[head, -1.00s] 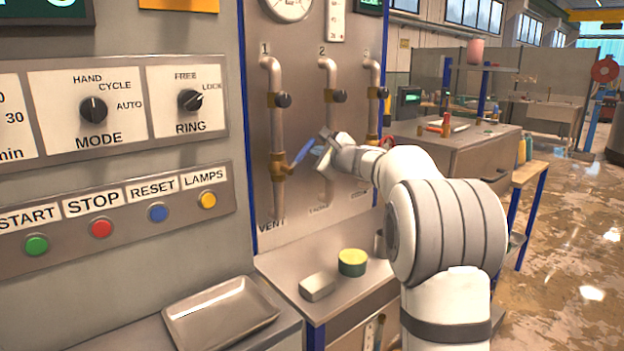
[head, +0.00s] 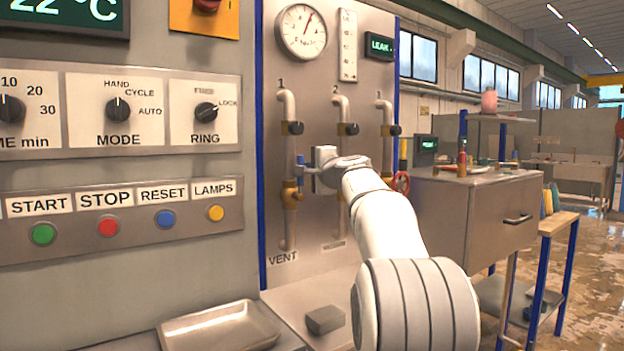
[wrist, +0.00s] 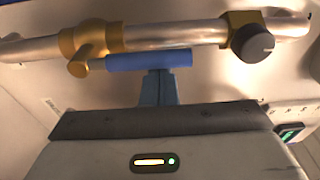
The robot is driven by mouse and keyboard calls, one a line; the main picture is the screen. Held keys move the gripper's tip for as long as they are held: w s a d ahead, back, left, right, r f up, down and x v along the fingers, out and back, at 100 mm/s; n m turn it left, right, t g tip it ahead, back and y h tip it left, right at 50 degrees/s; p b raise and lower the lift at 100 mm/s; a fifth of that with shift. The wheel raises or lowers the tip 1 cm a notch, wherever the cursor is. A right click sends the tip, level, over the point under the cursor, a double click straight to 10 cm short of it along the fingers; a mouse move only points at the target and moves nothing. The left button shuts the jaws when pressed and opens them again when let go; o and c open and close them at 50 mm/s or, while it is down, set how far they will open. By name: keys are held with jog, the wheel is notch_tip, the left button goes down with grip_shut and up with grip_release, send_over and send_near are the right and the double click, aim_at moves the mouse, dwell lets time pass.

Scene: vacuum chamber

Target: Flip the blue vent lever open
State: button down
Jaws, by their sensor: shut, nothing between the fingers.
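The blue vent lever (head: 300,163) is on the brass valve (head: 290,193) of pipe 1, above the VENT label. In the wrist view the lever (wrist: 130,61) lies nearly parallel to the pipe (wrist: 170,36), running from the brass valve (wrist: 95,45) towards the dark knob. My gripper (head: 311,168) is at the lever's right side in the head view. In the wrist view my gripper (wrist: 158,75) is shut and empty, its fingertips against or very close to the lever's side; a small gap cannot be ruled out.
Pipes 2 (head: 341,105) and 3 (head: 384,105) run to the right, partly behind my arm. A red handwheel (head: 401,182) is right of my wrist. Below are a metal tray (head: 220,328) and a grey block (head: 325,319).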

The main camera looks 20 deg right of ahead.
jog(key=shift+s+r, duration=0.1)
dwell(0.5)
jog(key=shift+d, duration=0.1)
jog(key=s+d+b, duration=0.1)
jog(key=s+d, duration=0.3)
jog(key=s, duration=0.4)
jog(key=shift+s, duration=0.25)
jog(key=shift+d, duration=0.1)
dwell(0.4)
